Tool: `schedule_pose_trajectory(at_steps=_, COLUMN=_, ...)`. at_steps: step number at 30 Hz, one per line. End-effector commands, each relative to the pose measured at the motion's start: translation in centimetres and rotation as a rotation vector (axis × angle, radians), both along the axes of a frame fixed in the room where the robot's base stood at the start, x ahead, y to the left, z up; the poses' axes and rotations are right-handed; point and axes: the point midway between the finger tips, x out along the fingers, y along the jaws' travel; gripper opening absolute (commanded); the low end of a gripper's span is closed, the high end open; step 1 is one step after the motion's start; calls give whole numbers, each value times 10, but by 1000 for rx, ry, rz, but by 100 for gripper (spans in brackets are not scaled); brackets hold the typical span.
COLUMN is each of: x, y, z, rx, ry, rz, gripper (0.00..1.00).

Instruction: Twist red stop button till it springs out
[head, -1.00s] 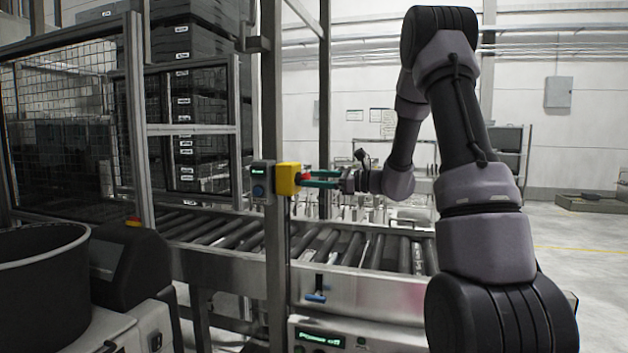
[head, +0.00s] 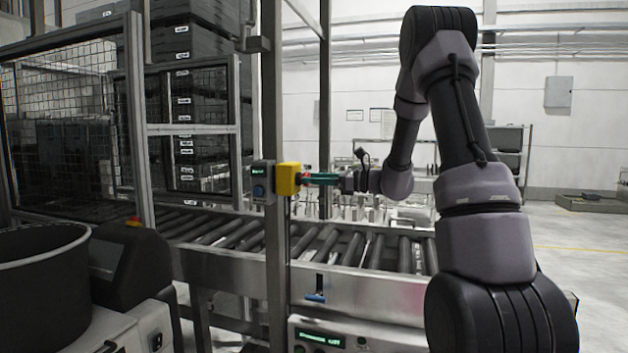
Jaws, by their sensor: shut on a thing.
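The red stop button (head: 299,179) sticks out from the right side of a yellow box (head: 287,179) on a grey upright post. Only a small part of the red shows. My gripper (head: 307,179) comes in from the right with its green fingers level, and it is shut on the red button. The fingers now overlap in this view, so the near one hides the other and much of the button. I cannot tell from here whether the button is pressed in or out.
A grey box with a small display and blue button (head: 261,182) is left of the post. A roller conveyor (head: 340,246) runs below my gripper. A mesh guard (head: 70,125) and a black round tub (head: 38,278) stand at left. Open floor lies at right.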

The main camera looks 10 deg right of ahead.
Motion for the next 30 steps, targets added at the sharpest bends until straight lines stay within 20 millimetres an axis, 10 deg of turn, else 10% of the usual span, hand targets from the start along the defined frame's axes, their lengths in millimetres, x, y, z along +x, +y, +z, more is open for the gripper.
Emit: schedule_pose_trajectory(at_steps=30, x=2, y=0, z=1, rx=251, ry=431, rz=1, gripper=0)
